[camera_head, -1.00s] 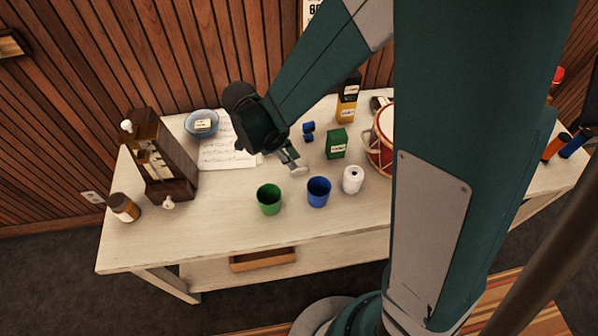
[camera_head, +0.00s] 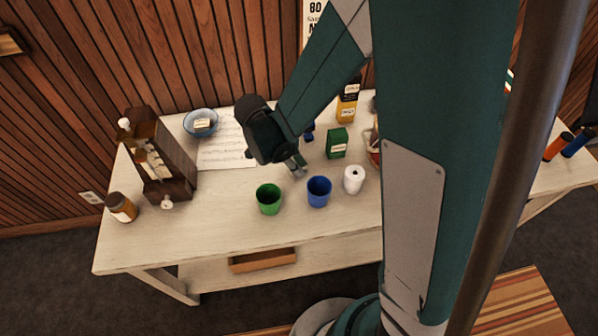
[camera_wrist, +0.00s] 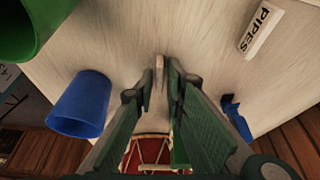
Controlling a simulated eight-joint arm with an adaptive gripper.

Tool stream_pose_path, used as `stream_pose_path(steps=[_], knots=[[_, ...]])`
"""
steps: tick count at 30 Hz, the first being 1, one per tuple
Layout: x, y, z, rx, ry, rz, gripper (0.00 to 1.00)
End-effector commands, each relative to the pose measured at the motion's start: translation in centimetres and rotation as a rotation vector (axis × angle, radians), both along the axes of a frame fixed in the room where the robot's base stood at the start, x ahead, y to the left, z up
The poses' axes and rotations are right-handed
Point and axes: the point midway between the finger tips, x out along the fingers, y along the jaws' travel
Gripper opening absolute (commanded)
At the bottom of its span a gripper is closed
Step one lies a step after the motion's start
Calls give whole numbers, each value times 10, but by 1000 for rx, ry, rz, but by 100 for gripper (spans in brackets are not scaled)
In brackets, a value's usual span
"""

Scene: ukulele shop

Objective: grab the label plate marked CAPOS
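My gripper (camera_head: 298,170) is low over the white table behind the blue cup. In the wrist view its green fingers (camera_wrist: 155,90) are parted. A thin pale piece (camera_wrist: 160,68), seen nearly edge-on, shows between the fingertips; it may be a label plate, but no lettering on it is visible and I cannot tell whether a finger touches it. A white label plate reading PIPES (camera_wrist: 262,30) lies at the upper right of the wrist view, apart from the fingers. I cannot read CAPOS anywhere.
A green cup (camera_head: 268,200), blue cup (camera_head: 319,191) and white roll (camera_head: 353,180) stand along the front. A green box (camera_head: 337,143) is right of my gripper. A blue bowl (camera_head: 201,122) is at back left.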

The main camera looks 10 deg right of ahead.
Motion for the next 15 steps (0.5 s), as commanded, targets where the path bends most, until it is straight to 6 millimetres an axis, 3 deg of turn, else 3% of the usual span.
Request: stream_pose_path(steps=[15], knots=[[0, 0, 0, 0, 0, 0, 13]])
